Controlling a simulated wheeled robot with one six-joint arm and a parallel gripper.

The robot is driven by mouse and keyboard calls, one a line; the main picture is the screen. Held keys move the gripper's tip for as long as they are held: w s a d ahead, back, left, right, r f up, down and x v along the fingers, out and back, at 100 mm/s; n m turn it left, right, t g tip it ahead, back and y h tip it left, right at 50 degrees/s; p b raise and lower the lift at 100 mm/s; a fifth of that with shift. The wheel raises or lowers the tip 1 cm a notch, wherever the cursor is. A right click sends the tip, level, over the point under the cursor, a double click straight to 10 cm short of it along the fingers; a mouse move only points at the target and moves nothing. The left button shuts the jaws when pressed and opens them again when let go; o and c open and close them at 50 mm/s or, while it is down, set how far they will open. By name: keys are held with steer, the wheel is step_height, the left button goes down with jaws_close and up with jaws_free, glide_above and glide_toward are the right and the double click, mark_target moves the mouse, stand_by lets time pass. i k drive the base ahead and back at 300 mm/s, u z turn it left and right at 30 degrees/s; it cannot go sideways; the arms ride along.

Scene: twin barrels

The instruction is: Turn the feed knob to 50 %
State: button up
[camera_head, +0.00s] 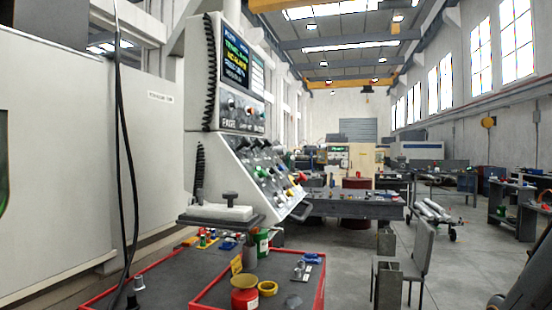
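A machine control console (215,150) stands left of centre, with a lit screen (236,58) showing coloured text. A row of small knobs (249,110) sits below the screen. A sloped lower panel (262,177) carries more knobs and buttons, some red, yellow and green. The labels are too small to read, so I cannot tell which knob is the feed knob or where it points. My gripper is not in view.
A red-edged cart (215,270) stands in front of the console. It holds a red can (244,294), a yellow ring (268,288) and other small items. Dark cables (124,150) hang at the left. A grey chair (420,255) stands to the right, with open floor around it.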

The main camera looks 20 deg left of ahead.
mark_target(258, 143)
steer(key=i, duration=1.9)
steer(key=u, duration=2.35)
